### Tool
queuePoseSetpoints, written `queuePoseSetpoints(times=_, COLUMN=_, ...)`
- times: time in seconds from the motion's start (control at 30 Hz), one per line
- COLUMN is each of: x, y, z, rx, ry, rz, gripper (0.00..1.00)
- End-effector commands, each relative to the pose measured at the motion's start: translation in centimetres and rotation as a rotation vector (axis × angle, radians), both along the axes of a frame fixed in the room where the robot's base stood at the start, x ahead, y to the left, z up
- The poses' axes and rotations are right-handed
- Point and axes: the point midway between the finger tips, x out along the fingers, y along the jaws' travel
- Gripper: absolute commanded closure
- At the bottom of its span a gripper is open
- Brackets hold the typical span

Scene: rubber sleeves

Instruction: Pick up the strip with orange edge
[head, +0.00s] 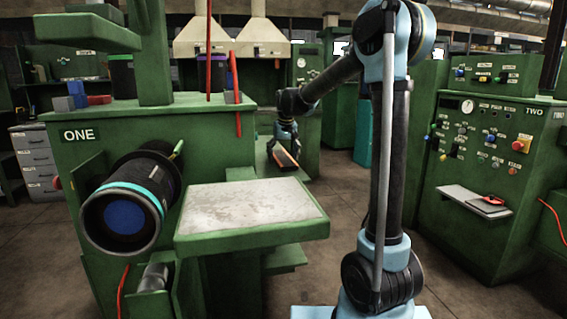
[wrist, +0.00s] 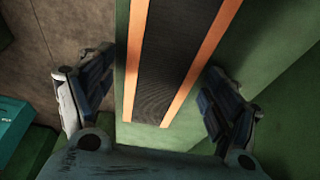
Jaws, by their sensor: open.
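The strip with orange edge (wrist: 176,60) is dark with an orange band along each long side. In the wrist view it runs from the top edge down to the middle, lying over a green surface. My gripper (wrist: 155,100) is open, with one finger on each side of the strip and a visible gap to it on both sides. In the head view the strip (head: 285,158) lies on a low green ledge behind the machine marked ONE. My gripper (head: 284,145) is right above it there. Whether the fingers reach down to the strip's level I cannot tell.
The green machine ONE (head: 80,165) stands left of the ledge, with a pale-topped table (head: 250,208) in front. A green machine TWO (head: 480,150) stands at the right. The brown floor (wrist: 45,45) is open left of the ledge in the wrist view, with a teal box (wrist: 12,130) there.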

Motion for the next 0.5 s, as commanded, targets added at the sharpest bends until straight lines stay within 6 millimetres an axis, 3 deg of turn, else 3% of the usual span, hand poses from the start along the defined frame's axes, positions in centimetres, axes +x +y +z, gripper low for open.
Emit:
queuePoseSetpoints(times=0.1, x=-0.01, y=0.0, z=0.02, rx=0.0, ry=0.0, rz=0.0, gripper=0.21)
queuePoseSetpoints(times=0.3, x=-0.01, y=0.0, z=0.03, rx=0.0, ry=0.0, rz=0.0, gripper=0.66)
queuePoseSetpoints(times=0.5, x=0.0, y=0.0, z=0.04, rx=0.0, ry=0.0, rz=0.0, gripper=0.67)
